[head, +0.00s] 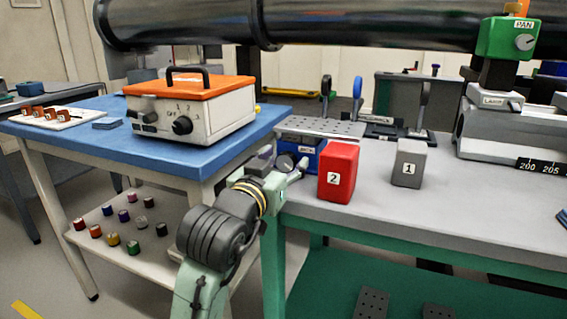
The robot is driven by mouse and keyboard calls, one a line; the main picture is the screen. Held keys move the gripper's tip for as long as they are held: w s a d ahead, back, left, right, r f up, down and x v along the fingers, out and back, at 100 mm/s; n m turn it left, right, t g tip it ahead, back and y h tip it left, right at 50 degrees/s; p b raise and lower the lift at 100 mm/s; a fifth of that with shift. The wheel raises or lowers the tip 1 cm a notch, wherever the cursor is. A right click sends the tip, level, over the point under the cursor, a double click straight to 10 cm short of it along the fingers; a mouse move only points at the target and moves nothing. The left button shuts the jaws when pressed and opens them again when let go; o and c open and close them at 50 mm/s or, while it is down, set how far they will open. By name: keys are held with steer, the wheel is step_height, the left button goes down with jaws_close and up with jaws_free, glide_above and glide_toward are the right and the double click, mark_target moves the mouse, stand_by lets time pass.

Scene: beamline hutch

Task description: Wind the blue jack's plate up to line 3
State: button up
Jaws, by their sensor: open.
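The blue jack (309,148) stands on the grey bench, near its left end. Its grey perforated plate (322,126) sits on top and looks level. A round dark knob (285,162) shows at the jack's front left. My gripper (297,168) is in front of the jack, close to the knob; I cannot tell whether it touches. It is open, and I see nothing held in it. The jack's numbered lines cannot be made out here. The red block hides the jack's lower right part.
A red block (338,173) marked 2 and a grey block (409,163) marked 1 stand right of my gripper. A blue-topped table (90,143) with an orange-lidded box (190,107) is at left. A dark pipe (380,22) crosses above. Bare bench (455,200) lies at front right.

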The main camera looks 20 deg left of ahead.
steer(key=c, duration=1.2)
steer(key=shift+o, duration=0.2)
steer(key=shift+m, duration=0.4)
steer(key=m+b, duration=0.2)
steer(key=m, duration=0.1)
steer(key=shift+d+f+m, duration=0.1)
steer(key=shift+f+m, duration=0.05)
steer(key=shift+m, duration=0.15)
steer(key=shift+m+b, duration=0.6)
steer(key=shift+m, duration=1)
steer(key=o, duration=1.2)
steer(key=shift+c, duration=0.2)
